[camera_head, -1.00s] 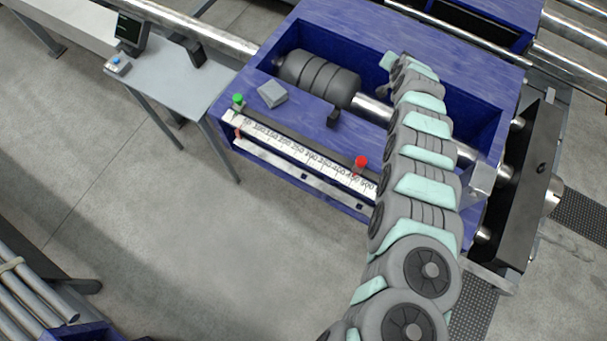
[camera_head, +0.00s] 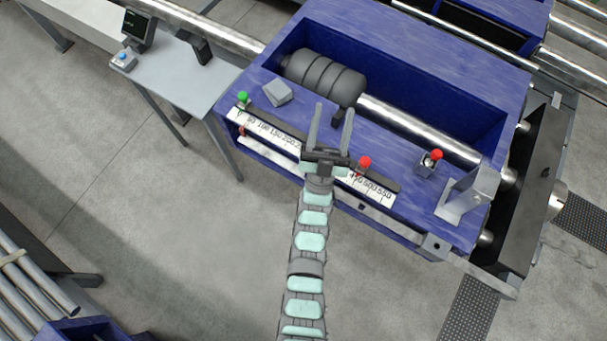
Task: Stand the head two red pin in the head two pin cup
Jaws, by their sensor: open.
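One red-topped pin (camera_head: 436,154) shows at a small grey metal cup or block (camera_head: 424,168) on the right of the blue frame's front ledge; it looks slightly tilted, and I cannot tell whether its foot is seated. Another red-topped piece (camera_head: 364,162) stands on the dark rail along the white scale, right of my gripper. I cannot tell from a label which is the head two pin. My gripper (camera_head: 333,108) is open and empty, its two fingers pointing toward the back over the ledge, left of both red tops. It hides part of the scale.
A green-topped piece (camera_head: 242,97) is at the scale's left end, near a grey block (camera_head: 278,92). A dark roller (camera_head: 325,77) and steel bar (camera_head: 418,128) lie in the blue frame's trough. A grey bracket (camera_head: 468,197) stands right of the small cup.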

